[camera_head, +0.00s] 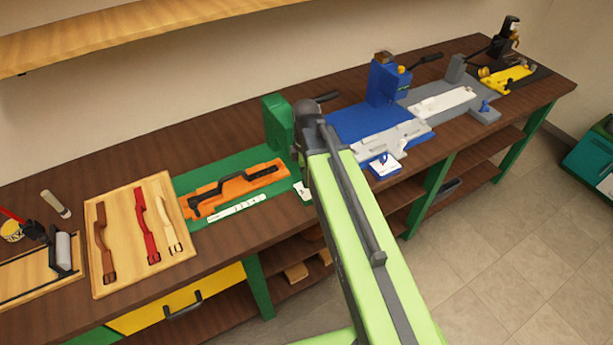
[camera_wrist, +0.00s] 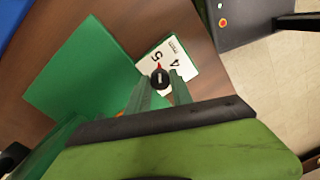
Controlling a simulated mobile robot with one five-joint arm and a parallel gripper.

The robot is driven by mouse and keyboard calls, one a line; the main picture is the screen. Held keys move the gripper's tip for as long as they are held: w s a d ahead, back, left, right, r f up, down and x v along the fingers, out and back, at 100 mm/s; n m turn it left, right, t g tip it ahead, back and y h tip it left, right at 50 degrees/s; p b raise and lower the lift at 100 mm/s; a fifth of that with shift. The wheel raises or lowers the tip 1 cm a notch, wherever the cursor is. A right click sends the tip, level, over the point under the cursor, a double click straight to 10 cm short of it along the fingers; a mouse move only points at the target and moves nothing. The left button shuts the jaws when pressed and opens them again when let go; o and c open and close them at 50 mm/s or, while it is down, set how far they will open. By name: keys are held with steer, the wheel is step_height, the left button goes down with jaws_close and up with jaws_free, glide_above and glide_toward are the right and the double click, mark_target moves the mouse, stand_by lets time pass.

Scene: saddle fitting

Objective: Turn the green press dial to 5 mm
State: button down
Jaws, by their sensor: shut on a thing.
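The press dial is a small round black knob (camera_wrist: 160,79) with a red pointer, on a white card (camera_wrist: 178,49) marked 4, 5 and mm. The pointer is at or close to the 5; its exact alignment is too small to tell. My gripper (camera_wrist: 163,84) is shut on the knob, with its two fingers reaching it from below in the wrist view. In the head view my arm hides the knob and the fingers. The green press (camera_head: 279,122) stands behind my arm, and an edge of the white card (camera_head: 302,191) shows beside it.
An orange fixture with a dark strap (camera_head: 240,184) lies on the green base left of my arm. A blue press (camera_head: 388,84) and grey plates stand close on the right. A wooden board with straps (camera_head: 120,265) lies at left. Open floor is in front.

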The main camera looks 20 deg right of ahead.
steer(key=shift+s+n, duration=0.1)
steer(key=shift+n, duration=0.3)
steer(key=c, duration=1.1)
jaws_free()
steer(key=r+p, duration=1.7)
steer(key=shift+w+r, duration=0.2)
steer(key=shift+w, duration=0.1)
